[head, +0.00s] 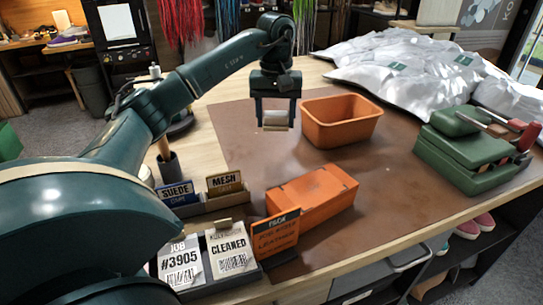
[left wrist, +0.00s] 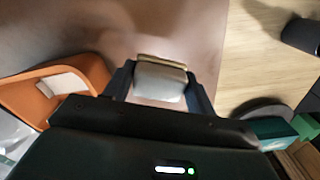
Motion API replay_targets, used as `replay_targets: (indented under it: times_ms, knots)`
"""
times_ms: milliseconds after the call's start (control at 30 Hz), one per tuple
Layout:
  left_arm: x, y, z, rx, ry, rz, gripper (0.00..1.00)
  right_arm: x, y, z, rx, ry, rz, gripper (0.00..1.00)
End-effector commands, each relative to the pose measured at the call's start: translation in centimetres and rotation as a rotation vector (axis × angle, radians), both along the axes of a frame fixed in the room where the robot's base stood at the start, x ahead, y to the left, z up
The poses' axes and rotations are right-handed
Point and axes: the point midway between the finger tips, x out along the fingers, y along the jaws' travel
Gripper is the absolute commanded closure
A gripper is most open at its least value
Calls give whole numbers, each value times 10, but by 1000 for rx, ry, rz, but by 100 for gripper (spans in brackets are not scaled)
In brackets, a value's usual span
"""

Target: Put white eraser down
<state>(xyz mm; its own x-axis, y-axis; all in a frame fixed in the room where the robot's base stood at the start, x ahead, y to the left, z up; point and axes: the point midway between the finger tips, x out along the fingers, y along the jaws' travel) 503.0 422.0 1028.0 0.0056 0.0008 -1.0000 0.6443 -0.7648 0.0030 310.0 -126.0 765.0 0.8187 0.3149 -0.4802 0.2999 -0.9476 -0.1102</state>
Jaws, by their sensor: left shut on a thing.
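My left gripper (head: 275,122) reaches in from the left and hangs over the brown mat, to the left of the open orange bin (head: 342,140). It is shut on the white eraser (head: 276,118), a small pale block with a tan edge, held between the two fingers. In the left wrist view the eraser (left wrist: 160,80) sits between the fingertips, apart from the bin (left wrist: 95,72). A white piece (left wrist: 63,85) shows inside the bin there. The eraser appears above the mat, not touching it. My right gripper is not in view.
A closed orange box (head: 315,196) lies on the brown mat (head: 240,145). Suede and mesh cards (head: 222,184) and sign boards stand at the front left. A green case (head: 468,155) with tools is at right, white bags (head: 400,65) behind. The mat beneath the gripper is clear.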

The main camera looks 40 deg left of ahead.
Motion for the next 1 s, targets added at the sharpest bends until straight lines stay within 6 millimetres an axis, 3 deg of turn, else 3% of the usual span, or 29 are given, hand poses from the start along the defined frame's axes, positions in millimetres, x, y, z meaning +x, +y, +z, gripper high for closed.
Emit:
replay_targets:
  times_ms: [200,467,633,1000]
  knots:
    - [-1,0,-42,2,4,0,63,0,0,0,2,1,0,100]
    - [-1,0,-64,1,3,0,63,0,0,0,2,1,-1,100]
    - [-1,0,-88,1,5,0,63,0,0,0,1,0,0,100]
    - [-1,0,-94,1,1,0,63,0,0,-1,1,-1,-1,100]
